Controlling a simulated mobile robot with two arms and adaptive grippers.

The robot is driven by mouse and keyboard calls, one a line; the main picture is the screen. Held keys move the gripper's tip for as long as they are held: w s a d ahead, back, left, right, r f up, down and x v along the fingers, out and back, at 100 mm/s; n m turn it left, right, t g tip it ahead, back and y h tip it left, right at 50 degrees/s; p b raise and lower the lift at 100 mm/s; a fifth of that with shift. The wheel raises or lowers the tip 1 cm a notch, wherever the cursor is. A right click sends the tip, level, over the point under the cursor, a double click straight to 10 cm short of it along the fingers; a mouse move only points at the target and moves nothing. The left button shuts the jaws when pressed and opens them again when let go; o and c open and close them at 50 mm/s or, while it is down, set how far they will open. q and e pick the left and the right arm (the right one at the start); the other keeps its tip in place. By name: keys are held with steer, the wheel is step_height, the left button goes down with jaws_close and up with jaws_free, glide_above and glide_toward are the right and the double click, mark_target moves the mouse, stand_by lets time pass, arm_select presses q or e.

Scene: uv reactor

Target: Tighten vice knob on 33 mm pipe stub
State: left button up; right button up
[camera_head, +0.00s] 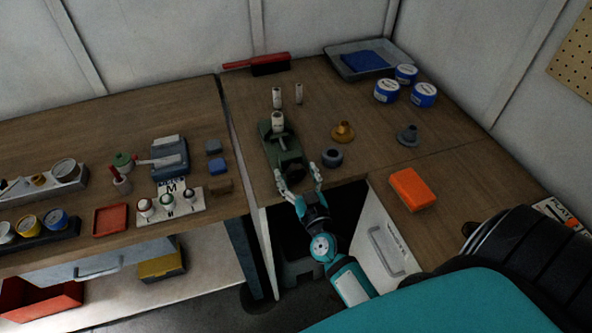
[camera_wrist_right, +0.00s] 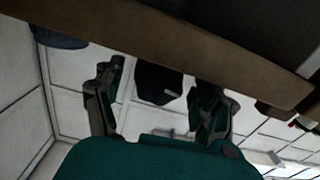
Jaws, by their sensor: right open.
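The green vice (camera_head: 286,153) stands near the front edge of the bench, with a whitish pipe stub (camera_head: 278,121) upright at its back end. Two more pale pipe stubs stand behind it, one left (camera_head: 277,97) and one right (camera_head: 299,93). My right gripper (camera_head: 299,177) is open at the vice's front end, its fingers spread to either side. In the right wrist view, a dark block with a small light bar (camera_wrist_right: 159,85), likely the vice's front end, shows between the open fingers (camera_wrist_right: 157,100), apart from both. The knob is not clearly distinguishable. My left gripper is out of view.
A dark grey ring (camera_head: 332,158) lies just right of the vice. Yellow (camera_head: 343,132) and grey (camera_head: 408,135) flanged parts stand farther right. An orange block (camera_head: 412,189) lies on the right bench. The bench edge (camera_wrist_right: 220,48) crosses the top of the wrist view.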

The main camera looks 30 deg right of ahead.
steer(key=shift+w+d, duration=0.15)
steer(key=shift+w, duration=0.25)
steer(key=shift+c, duration=0.3)
steer(key=c, duration=1.1)
steer(key=shift+m+p, duration=0.35)
steer(key=shift+m, duration=0.75)
steer(key=m, duration=0.3)
steer(key=shift+m, duration=0.3)
steer(key=o, duration=1.2)
steer(key=shift+c, duration=0.2)
